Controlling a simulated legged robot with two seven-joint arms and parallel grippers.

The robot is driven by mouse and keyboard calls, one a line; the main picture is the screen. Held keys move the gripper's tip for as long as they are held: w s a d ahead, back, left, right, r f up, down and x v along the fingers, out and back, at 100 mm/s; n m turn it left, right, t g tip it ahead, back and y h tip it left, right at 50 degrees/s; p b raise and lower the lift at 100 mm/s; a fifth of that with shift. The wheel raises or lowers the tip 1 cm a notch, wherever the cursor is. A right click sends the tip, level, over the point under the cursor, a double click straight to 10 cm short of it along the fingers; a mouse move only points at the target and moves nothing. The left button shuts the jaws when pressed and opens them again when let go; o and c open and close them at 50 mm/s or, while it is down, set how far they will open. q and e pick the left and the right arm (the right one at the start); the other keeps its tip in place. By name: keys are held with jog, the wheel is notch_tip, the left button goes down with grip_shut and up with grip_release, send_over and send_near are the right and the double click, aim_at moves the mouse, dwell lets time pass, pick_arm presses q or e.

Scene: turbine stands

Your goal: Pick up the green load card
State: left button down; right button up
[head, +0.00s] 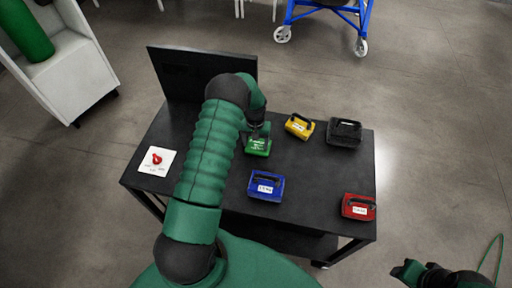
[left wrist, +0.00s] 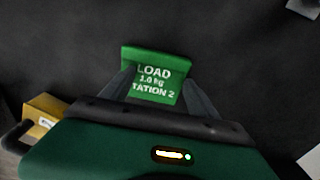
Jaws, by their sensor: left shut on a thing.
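The green load card (head: 257,147) is on or just above the black table, near its middle, partly hidden by my left arm. In the left wrist view the green load card (left wrist: 158,72) shows white print reading "LOAD 1.0 kg" and "STATION 2". My left gripper (head: 258,132) is at the card's far side, and its two fingers (left wrist: 156,88) close on the card from both sides. I cannot tell whether the card is lifted. My right gripper (head: 408,270) is at the lower right, off the table, and its fingers are too small to read.
On the black table (head: 320,185) stand a yellow block (head: 299,126), a black block (head: 344,131), a blue block (head: 266,186) and a red block (head: 358,207), all with handles. A white card with a red mark (head: 157,160) lies left. A dark panel (head: 185,75) rises behind.

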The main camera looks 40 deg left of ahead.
aim_at(256, 146)
pick_arm(q)
jog(key=shift+s+d+f, duration=0.2)
jog(key=shift+s+f, duration=0.25)
jog(key=shift+f, duration=0.1)
pick_arm(e)
jog(key=shift+s+a, duration=0.1)
jog(key=shift+a, duration=0.15)
pick_arm(q)
jog(key=shift+d, duration=0.1)
jog(key=shift+w+r, duration=0.15)
jog(key=shift+r, duration=0.15)
jog(key=r, duration=0.2)
jog(key=w+r+b, duration=0.1)
jog(key=r, duration=0.2)
jog(key=shift+a+r, duration=0.1)
jog(key=shift+a, duration=0.1)
jog(key=r, duration=0.4)
jog(key=shift+s+r+b, duration=0.25)
jog(key=shift+b, duration=0.1)
jog(key=c, duration=2.2)
grip_release()
jog(key=shift+w, duration=0.1)
pick_arm(e)
jog(key=shift+x, duration=1)
